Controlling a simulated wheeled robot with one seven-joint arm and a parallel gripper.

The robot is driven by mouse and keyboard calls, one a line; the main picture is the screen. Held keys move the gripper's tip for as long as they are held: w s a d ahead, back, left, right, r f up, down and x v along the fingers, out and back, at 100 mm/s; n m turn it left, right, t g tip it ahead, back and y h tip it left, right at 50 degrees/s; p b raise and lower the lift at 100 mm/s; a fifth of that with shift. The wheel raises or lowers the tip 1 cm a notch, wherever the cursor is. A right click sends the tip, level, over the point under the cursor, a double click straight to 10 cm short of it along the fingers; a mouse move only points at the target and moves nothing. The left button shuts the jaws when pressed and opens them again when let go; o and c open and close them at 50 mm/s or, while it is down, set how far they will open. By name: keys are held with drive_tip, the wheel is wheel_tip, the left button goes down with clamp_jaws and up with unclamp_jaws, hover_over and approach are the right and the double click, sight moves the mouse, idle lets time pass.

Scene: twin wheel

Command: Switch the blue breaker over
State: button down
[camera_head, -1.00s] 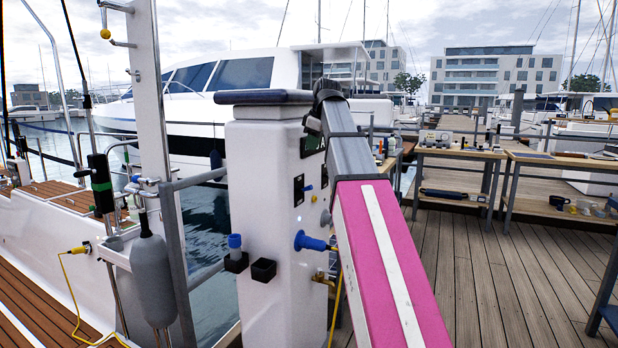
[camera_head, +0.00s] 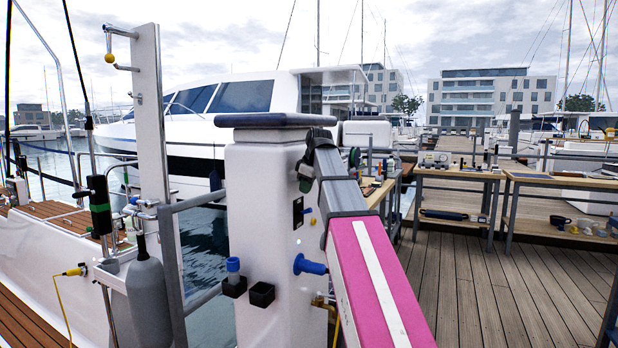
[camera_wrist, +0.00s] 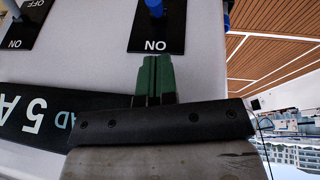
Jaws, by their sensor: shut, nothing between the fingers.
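The blue breaker (camera_wrist: 155,6) is a blue toggle on a black plate marked ON, at the top edge of the wrist view, partly cut off. Its position is hard to tell. My gripper (camera_wrist: 155,78) has its green fingers closed together, empty, just below that plate in the picture and apart from the toggle. In the head view my gripper (camera_head: 304,178) is at the right side of the white pedestal (camera_head: 262,185), above a small blue toggle (camera_head: 308,210) beside a black plate.
A second switch plate (camera_wrist: 22,22) with OFF and ON is left of the blue one in the wrist view. A blue plug (camera_head: 310,265) sticks out lower on the pedestal. Workbenches (camera_head: 455,172) stand behind on the dock. A metal rail (camera_head: 172,265) is left.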

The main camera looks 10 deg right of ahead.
sight(312, 210)
drive_tip(key=shift+w+d+f, duration=0.1)
drive_tip(key=shift+d+f, duration=0.15)
drive_tip(key=shift+f, duration=0.6)
drive_tip(key=shift+s+d+f, duration=0.1)
drive_tip(key=shift+d+f, duration=0.15)
drive_tip(key=shift+f, duration=0.65)
drive_tip(key=shift+w+d+f, duration=0.1)
drive_tip(key=shift+d+f, duration=0.15)
drive_tip(key=shift+f, duration=0.6)
drive_tip(key=shift+s+d+f+t+y, duration=0.3)
drive_tip(key=shift+t+y, duration=0.1)
drive_tip(key=shift+y, duration=0.1)
drive_tip(key=shift+s+d+f+t+y, duration=0.4)
drive_tip(key=shift+f+t+y, duration=0.25)
drive_tip(key=shift+y, duration=0.25)
drive_tip(key=t+y, duration=0.1)
drive_tip(key=f+t+y, duration=0.1)
drive_tip(key=shift+d+m+y, duration=0.25)
drive_tip(key=shift+m+y, duration=0.05)
